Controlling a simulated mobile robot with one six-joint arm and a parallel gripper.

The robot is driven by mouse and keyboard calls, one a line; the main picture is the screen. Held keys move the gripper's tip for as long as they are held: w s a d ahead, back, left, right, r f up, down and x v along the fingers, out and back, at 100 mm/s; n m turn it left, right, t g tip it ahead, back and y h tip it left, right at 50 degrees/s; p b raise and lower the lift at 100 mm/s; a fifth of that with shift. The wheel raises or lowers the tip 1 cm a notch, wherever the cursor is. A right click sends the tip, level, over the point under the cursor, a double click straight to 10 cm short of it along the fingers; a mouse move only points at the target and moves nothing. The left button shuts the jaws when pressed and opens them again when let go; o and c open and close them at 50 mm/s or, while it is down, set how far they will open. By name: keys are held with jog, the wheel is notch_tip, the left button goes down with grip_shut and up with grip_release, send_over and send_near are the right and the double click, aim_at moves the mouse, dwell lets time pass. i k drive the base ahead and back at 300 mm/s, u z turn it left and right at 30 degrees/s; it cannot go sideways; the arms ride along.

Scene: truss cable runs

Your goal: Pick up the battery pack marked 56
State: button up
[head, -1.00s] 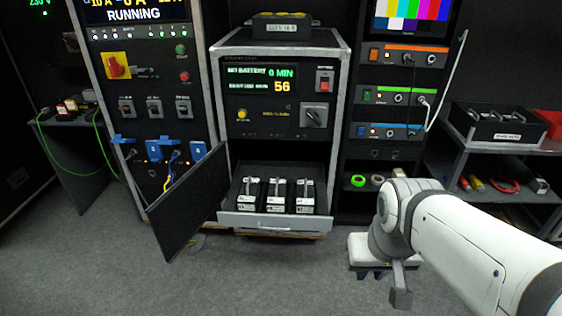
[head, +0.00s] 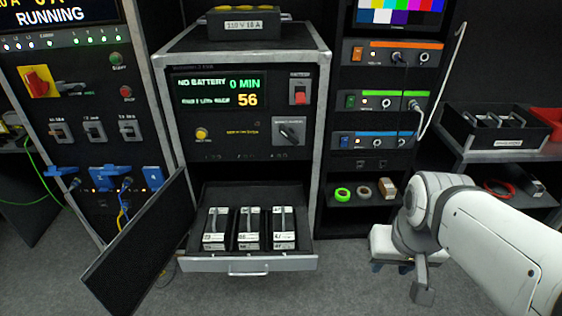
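Three battery packs stand side by side in the open drawer (head: 248,265) of the central cabinet: a left pack (head: 215,228), a middle pack (head: 249,228) and a right pack (head: 283,226). Each is black with a white label and a grey handle on top. The label digits are too small to read surely, so I cannot tell which is marked 56. The cabinet display (head: 217,92) reads NO BATTERY, 0 MIN and 56. My gripper (head: 392,267) hangs at the lower right, apart from the drawer; its fingers are mostly hidden and nothing held shows.
The cabinet's dark door (head: 138,243) swings open left of the drawer. A black crate with handled packs (head: 494,130) sits on the right shelf. Tape rolls (head: 343,194) lie on the rack's low shelf. A labelled black case (head: 245,22) is on top of the cabinet. Floor ahead is clear.

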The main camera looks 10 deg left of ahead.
aim_at(249, 231)
jog(key=u, duration=0.15)
jog(key=i, duration=1.2)
jog(key=u, duration=0.8)
jog(key=k, duration=0.7)
jog(key=u, duration=0.1)
jog(key=i, duration=0.8)
jog(key=z, duration=0.05)
